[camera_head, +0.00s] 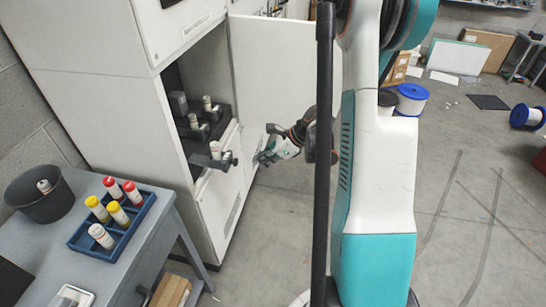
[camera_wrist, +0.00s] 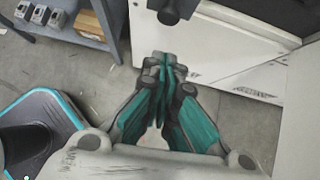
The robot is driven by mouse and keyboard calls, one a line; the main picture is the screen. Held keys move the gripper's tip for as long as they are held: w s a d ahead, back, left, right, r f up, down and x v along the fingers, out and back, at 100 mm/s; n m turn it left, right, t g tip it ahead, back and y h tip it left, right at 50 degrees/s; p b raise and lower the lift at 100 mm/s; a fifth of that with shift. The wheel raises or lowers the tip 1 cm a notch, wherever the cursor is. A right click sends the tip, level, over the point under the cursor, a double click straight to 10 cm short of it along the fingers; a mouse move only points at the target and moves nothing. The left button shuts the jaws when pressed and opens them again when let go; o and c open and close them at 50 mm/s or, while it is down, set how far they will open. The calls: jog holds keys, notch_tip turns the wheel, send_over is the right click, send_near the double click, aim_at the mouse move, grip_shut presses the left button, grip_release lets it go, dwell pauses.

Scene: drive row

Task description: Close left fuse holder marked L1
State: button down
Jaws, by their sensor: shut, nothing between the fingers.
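The fuse holders sit in the open cabinet compartment in the head view. A dark holder part (camera_head: 205,161) sticks out over the compartment's front edge, with pale fuses (camera_head: 215,150) at it. Further dark holder parts (camera_head: 178,104) stand deeper inside, with more pale fuses (camera_head: 207,103). No L1 mark is readable, so I cannot tell which one is the left holder. My gripper (camera_head: 262,159) is shut and empty, to the right of the protruding holder and apart from it. In the wrist view my gripper (camera_wrist: 163,62) has its fingers together, just below a dark round-ended part (camera_wrist: 172,10).
The open cabinet door (camera_head: 280,75) stands behind my gripper. A grey table (camera_head: 145,250) at left carries a blue tray (camera_head: 88,240) of red, yellow and white fuses and a black bin (camera_head: 38,205). Boxes and cable spools (camera_head: 412,98) lie at the back right.

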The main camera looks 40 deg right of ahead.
jog(key=w+a, duration=0.1)
jog(key=w, duration=0.1)
jog(key=w+a+f+b, duration=0.1)
jog(key=a, duration=0.1)
jog(key=shift+w+a+f, duration=0.2)
jog(key=shift+w, duration=0.2)
